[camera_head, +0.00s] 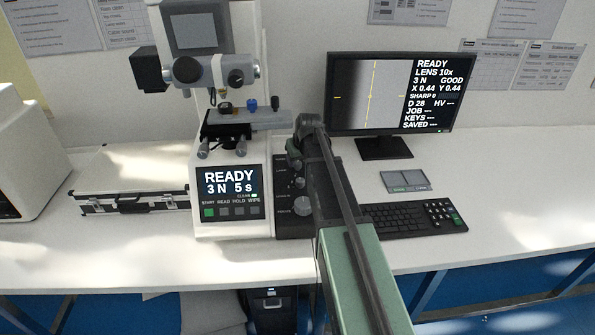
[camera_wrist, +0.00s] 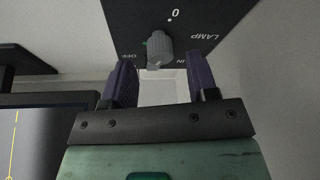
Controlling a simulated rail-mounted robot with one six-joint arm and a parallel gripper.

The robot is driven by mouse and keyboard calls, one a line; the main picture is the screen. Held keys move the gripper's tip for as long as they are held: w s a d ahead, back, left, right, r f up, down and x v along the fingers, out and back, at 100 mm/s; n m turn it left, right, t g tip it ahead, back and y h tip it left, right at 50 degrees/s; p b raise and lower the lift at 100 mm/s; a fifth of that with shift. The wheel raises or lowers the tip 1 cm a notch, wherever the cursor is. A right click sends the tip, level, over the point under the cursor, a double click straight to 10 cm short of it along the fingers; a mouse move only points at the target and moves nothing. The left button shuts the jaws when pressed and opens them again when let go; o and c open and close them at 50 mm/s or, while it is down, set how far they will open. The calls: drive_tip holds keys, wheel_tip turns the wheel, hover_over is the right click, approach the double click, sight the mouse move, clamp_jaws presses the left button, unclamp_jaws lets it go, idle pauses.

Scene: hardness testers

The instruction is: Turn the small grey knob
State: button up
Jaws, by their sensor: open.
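In the wrist view, a small grey ribbed knob (camera_wrist: 160,48) sits on a dark panel (camera_wrist: 225,14) marked LAMP, OFF and 0. My gripper (camera_wrist: 162,75) is open, with its two dark purple fingers spread apart. The knob appears in the gap between the fingers, a little beyond their tips, and I see no contact. In the head view, my gripper (camera_head: 303,140) is over the upper part of the dark control panel (camera_head: 283,222) on the tester's right side. My arm partly hides this panel. A larger grey knob (camera_head: 302,206) shows lower on it.
The white hardness tester (camera_head: 232,228) stands left of my arm, with its stage (camera_head: 262,117) close by. A monitor (camera_head: 345,120), a keyboard (camera_head: 385,219) and a small grey block case (camera_head: 405,181) are to the right. A silver case (camera_head: 135,170) lies at left.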

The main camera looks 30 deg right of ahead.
drive_tip(key=b+x, duration=0.1)
drive_tip(key=x, duration=0.1)
drive_tip(key=shift+w+f, duration=0.1)
drive_tip(key=shift+f, duration=0.2)
drive_tip(key=shift+r, duration=0.15)
drive_tip(key=c, duration=0.9)
drive_tip(key=shift+c, duration=0.2)
